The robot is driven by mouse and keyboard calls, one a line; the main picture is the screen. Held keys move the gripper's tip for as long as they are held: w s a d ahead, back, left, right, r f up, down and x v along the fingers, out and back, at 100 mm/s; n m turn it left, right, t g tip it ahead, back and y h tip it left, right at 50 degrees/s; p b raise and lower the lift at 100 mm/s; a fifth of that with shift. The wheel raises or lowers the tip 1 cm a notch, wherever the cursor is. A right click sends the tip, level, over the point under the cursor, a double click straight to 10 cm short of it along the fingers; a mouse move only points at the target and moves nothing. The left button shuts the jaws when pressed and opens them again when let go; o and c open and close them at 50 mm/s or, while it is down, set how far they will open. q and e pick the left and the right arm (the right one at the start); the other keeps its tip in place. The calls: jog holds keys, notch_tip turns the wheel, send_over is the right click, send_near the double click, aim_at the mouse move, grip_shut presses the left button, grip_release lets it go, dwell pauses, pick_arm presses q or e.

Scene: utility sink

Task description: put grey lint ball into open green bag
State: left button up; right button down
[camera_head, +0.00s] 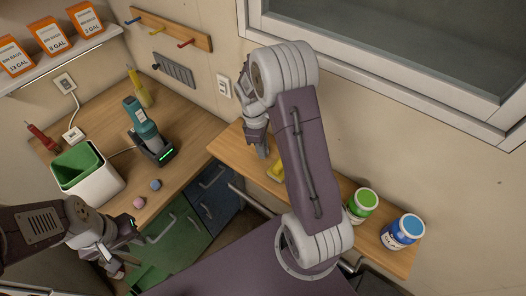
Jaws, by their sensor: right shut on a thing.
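The open green bag (78,167) lines a white bin (97,187) on the wooden counter at the left. A small grey-blue ball (155,184), which looks like the grey lint ball, lies on the counter to the bin's right. A pink ball (139,202) lies just nearer. My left gripper (116,266) is low at the left, in front of the green cabinet and below the balls; its jaws are unclear. My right gripper (262,152) points down over the wooden shelf, beside a yellow thing. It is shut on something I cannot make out.
A teal handheld vacuum (142,125) stands in its dock behind the balls. The yellow thing (275,171) is partly hidden by my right arm. A gap separates counter and shelf.

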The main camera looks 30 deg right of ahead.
notch_tip(320, 180, up, 2)
jog(key=s+d+r, duration=0.2)
jog(key=s+r, duration=0.1)
jog(key=s, duration=0.2)
jog(key=s+d+r+b, duration=0.1)
jog(key=s+d+r, duration=0.2)
jog(key=s+r, duration=0.1)
jog(key=shift+s+b, duration=0.3)
jog(key=shift+s, duration=0.6)
jog(key=shift+a, duration=0.1)
